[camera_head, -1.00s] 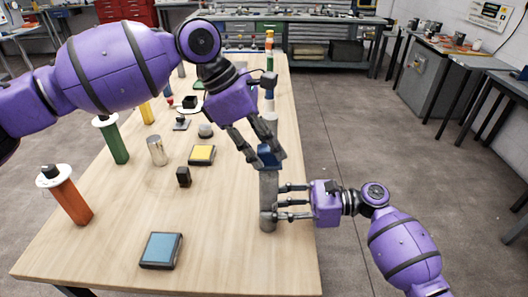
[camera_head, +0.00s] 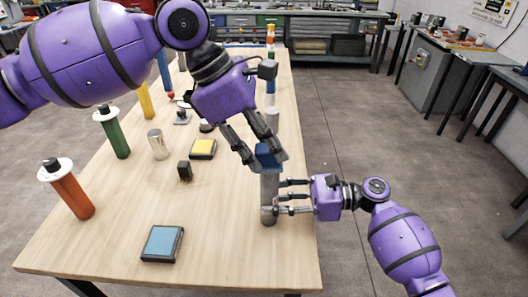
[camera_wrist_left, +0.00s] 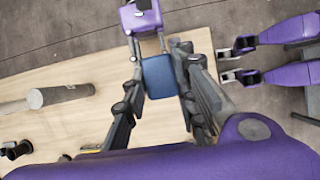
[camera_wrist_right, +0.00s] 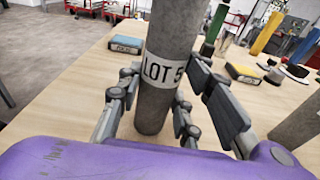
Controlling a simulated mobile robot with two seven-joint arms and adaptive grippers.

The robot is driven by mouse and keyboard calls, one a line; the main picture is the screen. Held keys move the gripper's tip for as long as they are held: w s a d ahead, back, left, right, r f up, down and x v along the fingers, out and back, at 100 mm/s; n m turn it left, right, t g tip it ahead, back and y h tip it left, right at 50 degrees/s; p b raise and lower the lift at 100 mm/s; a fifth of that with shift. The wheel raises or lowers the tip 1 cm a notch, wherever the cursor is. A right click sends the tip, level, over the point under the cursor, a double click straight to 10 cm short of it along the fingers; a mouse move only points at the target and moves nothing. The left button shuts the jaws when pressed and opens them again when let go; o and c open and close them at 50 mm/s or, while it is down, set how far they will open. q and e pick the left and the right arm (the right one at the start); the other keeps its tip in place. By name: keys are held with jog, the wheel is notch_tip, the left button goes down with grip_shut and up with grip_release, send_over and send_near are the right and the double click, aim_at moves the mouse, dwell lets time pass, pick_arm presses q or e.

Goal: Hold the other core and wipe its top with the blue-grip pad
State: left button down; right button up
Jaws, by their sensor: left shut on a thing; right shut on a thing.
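The grey core (camera_head: 269,187) stands upright near the right edge of the table. My right gripper (camera_head: 280,202) is shut on its lower part. In the right wrist view the core (camera_wrist_right: 160,100) shows between the fingers, with a white "LOT 5" label. My left gripper (camera_head: 262,155) is shut on the blue-grip pad (camera_head: 267,156), at the core's top end. In the left wrist view the blue grip (camera_wrist_left: 157,77) sits between the fingers and hides what is below it. I cannot tell whether the pad touches the core.
A blue-topped block (camera_head: 162,243) lies at the table's front. A yellow-topped block (camera_head: 203,149), a small black block (camera_head: 185,170) and a metal cylinder (camera_head: 158,144) stand left of the core. Orange (camera_head: 72,190) and green (camera_head: 112,132) spools line the left side. The front right table is clear.

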pick_arm(q)
jog(key=shift+r, duration=2.6)
pick_arm(e)
jog(key=o, duration=1)
jog(key=shift+o, duration=0.2)
